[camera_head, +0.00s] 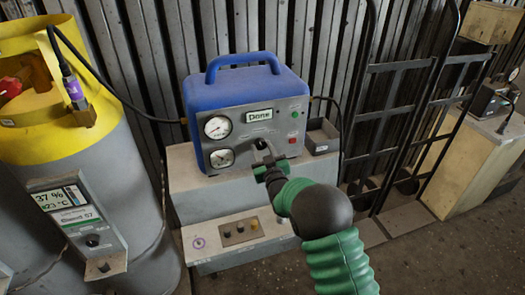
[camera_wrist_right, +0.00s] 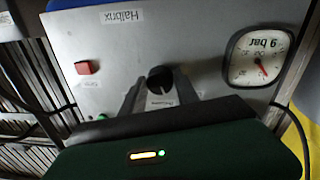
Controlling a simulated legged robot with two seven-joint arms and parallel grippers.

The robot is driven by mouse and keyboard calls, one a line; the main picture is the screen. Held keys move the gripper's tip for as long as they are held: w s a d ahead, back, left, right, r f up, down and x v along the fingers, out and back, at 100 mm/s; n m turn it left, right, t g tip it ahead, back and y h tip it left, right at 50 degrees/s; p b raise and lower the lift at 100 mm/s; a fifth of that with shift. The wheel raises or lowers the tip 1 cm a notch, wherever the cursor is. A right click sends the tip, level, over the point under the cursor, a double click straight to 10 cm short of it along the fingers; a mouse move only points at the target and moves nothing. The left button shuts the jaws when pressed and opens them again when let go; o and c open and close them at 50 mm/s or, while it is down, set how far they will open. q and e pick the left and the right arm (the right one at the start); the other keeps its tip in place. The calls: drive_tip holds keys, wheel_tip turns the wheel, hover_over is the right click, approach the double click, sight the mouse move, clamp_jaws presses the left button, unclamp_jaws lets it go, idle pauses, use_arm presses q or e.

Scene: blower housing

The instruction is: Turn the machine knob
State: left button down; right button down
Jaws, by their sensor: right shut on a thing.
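The blue machine (camera_head: 243,85) with a grey front panel stands on a grey stepped block. The black machine knob (camera_head: 260,144) is on the lower part of the panel and is partly hidden by my gripper. In the right wrist view the round black knob (camera_wrist_right: 159,79) sits between my fingertips. My right gripper (camera_head: 264,157) is at the panel, its fingers shut on the knob; the fingers also show in the wrist view (camera_wrist_right: 158,92). My left gripper does not show.
Two gauges (camera_head: 217,128) are on the panel's left side, and a red button (camera_head: 295,114) is on its right. A small open box (camera_head: 320,136) sits right of the machine. A grey and yellow tank (camera_head: 75,165) stands at left, and a black hand truck (camera_head: 405,100) at right.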

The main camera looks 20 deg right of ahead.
drive_tip(key=n+b, duration=0.1)
drive_tip(key=n, duration=0.1)
drive_tip(key=n+b, duration=0.1)
drive_tip(key=shift+f+n+b, duration=0.25)
drive_tip(key=shift+n+b, duration=0.05)
drive_tip(key=shift+n, duration=0.1)
drive_tip(key=shift+n+b, duration=1.05)
drive_tip(key=shift+n, duration=0.95)
drive_tip(key=shift+r, duration=0.1)
drive_tip(key=c, duration=0.9)
unclamp_jaws()
drive_tip(key=shift+r, duration=0.1)
drive_tip(key=s, duration=1.1)
drive_tip(key=s+f, duration=0.1)
drive_tip(key=s, duration=0.4)
drive_tip(key=shift+s, duration=0.4)
